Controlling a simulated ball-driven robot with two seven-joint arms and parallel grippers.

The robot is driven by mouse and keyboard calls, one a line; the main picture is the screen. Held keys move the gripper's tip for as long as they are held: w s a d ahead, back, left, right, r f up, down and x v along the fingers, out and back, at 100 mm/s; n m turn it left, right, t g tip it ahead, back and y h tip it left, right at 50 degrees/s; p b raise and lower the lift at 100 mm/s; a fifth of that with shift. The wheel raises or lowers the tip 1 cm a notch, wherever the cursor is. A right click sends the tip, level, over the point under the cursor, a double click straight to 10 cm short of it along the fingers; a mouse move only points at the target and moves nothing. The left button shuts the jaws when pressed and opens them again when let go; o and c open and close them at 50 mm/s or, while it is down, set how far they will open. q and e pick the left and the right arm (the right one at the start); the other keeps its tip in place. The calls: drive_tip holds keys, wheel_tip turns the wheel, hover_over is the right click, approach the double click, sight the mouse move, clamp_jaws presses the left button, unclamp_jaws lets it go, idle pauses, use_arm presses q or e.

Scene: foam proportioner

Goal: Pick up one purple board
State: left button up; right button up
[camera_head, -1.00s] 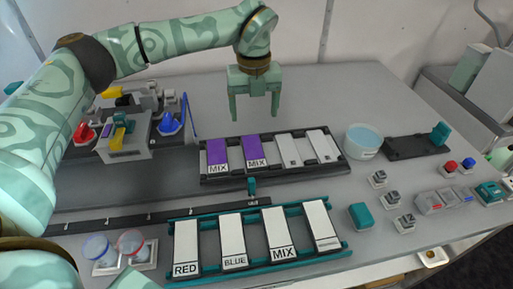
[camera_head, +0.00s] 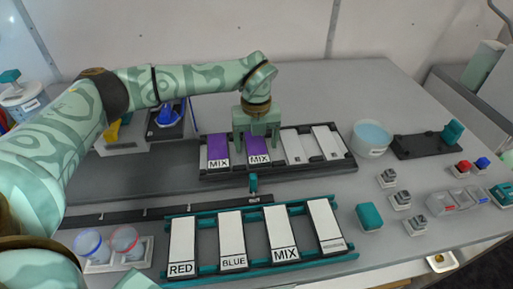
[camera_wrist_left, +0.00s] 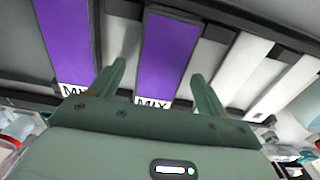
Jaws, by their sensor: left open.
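Two purple boards with white MIX labels lie side by side in a black rack (camera_head: 345,167). The left purple board (camera_head: 217,148) is clear of my gripper. The right purple board (camera_head: 257,148) is partly hidden behind the fingers of my left gripper (camera_head: 256,144). In the left wrist view the right purple board (camera_wrist_left: 170,55) lies between the two open fingers (camera_wrist_left: 155,88), and the left purple board (camera_wrist_left: 66,42) is outside them. The left gripper is open and holds nothing. I cannot tell whether its fingers touch the board. My right gripper is not in view.
Two white boards (camera_head: 297,147) fill the rack's right half. A teal rack (camera_head: 215,272) with several labelled white boards stands in front. A blue-topped tub (camera_head: 371,137) is right of the black rack.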

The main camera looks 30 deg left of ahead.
use_arm(q)
drive_tip(key=c, duration=1.1)
drive_tip(key=shift+r, duration=0.1)
